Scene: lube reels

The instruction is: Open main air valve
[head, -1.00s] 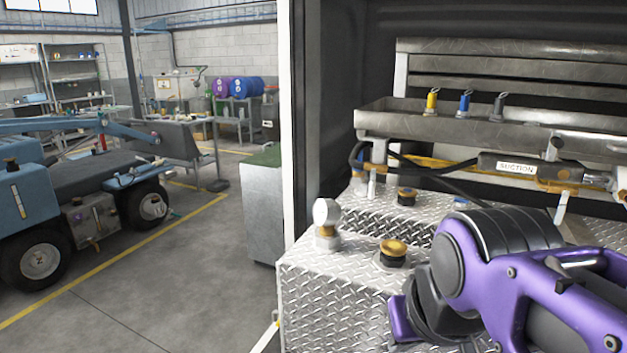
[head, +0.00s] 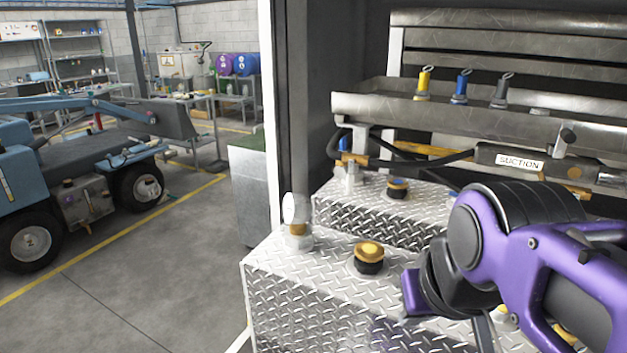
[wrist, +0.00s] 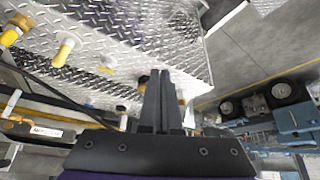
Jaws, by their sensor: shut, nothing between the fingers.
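I cannot pick out a main air valve for certain in either view. The diamond-plate tank top (head: 300,290) carries a yellow-and-black cap (head: 368,257) and a white round-headed fitting (head: 296,215). Behind them, a dark cylinder labelled SUCTION (head: 519,162) lies under a metal trough, with brass-coloured fittings and hoses around it. In the wrist view my gripper (wrist: 162,78) has its dark fingers together and empty, with diamond plate beyond them. In the head view my purple arm covers the right front of the tank, and the fingertips cannot be made out.
The metal trough (head: 400,108) holds yellow (head: 424,82), blue (head: 462,86) and grey (head: 502,90) nozzles. A pale cabinet edge (head: 270,130) stands left of the tank. A blue vehicle (head: 90,170) is farther left, with open floor (head: 150,280) between.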

